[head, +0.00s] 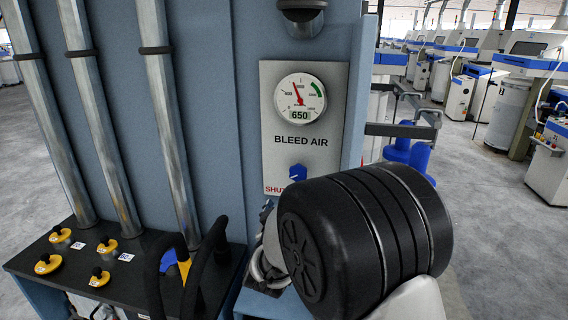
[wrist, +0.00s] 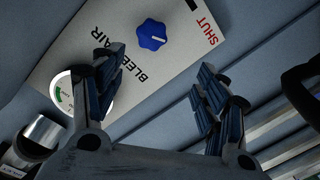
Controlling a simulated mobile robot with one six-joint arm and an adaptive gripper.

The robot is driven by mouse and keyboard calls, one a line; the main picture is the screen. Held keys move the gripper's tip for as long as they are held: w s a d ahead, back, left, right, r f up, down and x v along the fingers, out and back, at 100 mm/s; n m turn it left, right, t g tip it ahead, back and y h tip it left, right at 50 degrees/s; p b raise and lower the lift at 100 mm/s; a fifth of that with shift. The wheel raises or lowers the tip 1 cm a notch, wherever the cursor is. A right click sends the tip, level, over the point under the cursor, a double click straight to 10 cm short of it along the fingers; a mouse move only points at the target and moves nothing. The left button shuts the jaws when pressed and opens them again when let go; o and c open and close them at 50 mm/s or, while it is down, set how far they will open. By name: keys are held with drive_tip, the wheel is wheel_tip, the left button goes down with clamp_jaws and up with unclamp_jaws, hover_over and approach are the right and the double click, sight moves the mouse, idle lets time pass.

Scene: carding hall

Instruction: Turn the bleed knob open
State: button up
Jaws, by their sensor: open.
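The blue bleed knob (head: 298,172) sits on the pale BLEED AIR panel (head: 273,140), below a round gauge (head: 300,99) that reads 650. Red SHUT lettering stands at the panel's lower left, partly hidden by my black arm link. In the wrist view the knob (wrist: 152,35) has a light pointer mark on its right side, roughly toward the red SHUT lettering (wrist: 207,33). My gripper (wrist: 157,62) is open and empty. The knob shows beyond its fingertips, roughly between them, and they do not appear to touch it. The fingers are hidden in the head view.
Metal pipes (head: 101,140) run up the blue cabinet at left. A dark ledge (head: 80,259) with yellow knobs lies below them, beside black hoses (head: 202,265). A blue fitting (head: 420,157) stands right of the panel. Open floor and machines lie behind at right.

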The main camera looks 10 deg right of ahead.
sight(297, 174)
drive_tip(key=shift+t+h, duration=0.3)
drive_tip(key=shift+h, duration=0.3)
drive_tip(key=x, duration=1.7)
drive_tip(key=shift+w+d+f, duration=0.1)
drive_tip(key=shift+w+d, duration=0.05)
drive_tip(key=shift+d, duration=0.05)
drive_tip(key=shift+c, duration=0.2)
drive_tip(key=c, duration=1)
